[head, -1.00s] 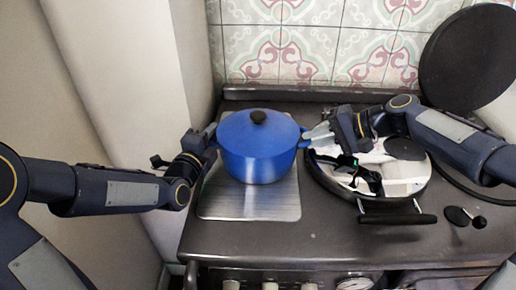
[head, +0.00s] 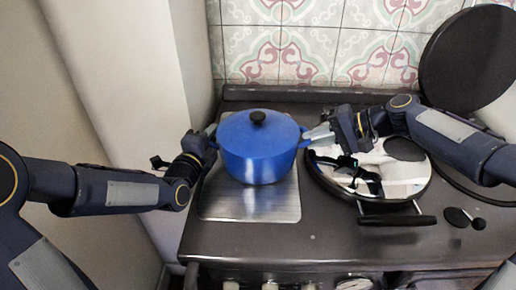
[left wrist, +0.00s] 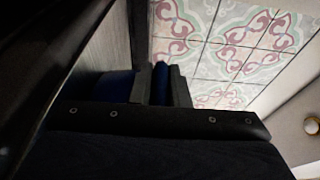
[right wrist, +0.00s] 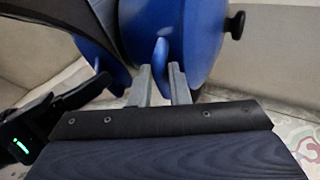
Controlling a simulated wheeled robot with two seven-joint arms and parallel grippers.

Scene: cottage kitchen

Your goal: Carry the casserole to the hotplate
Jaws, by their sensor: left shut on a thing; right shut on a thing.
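The blue casserole (head: 257,158), with its lid on and a black knob on top, is upright over a square brushed-metal plate (head: 225,205) at the left of the stove. I cannot tell whether its base touches the plate. My left gripper (head: 212,136) is shut on its left handle, a blue strip between the fingers in the left wrist view (left wrist: 161,84). My right gripper (head: 312,136) is shut on its right handle (right wrist: 161,58). A round, shiny disc (head: 350,182) with a black front handle lies right of the casserole, partly under my right arm; I cannot tell if it is the hotplate.
A large dark round lid (head: 468,58) stands upright at the back right. Small black items (head: 460,217) lie at the right of the stove top (head: 300,240). A tiled wall (head: 310,55) is behind, and a pale wall is close on the left.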

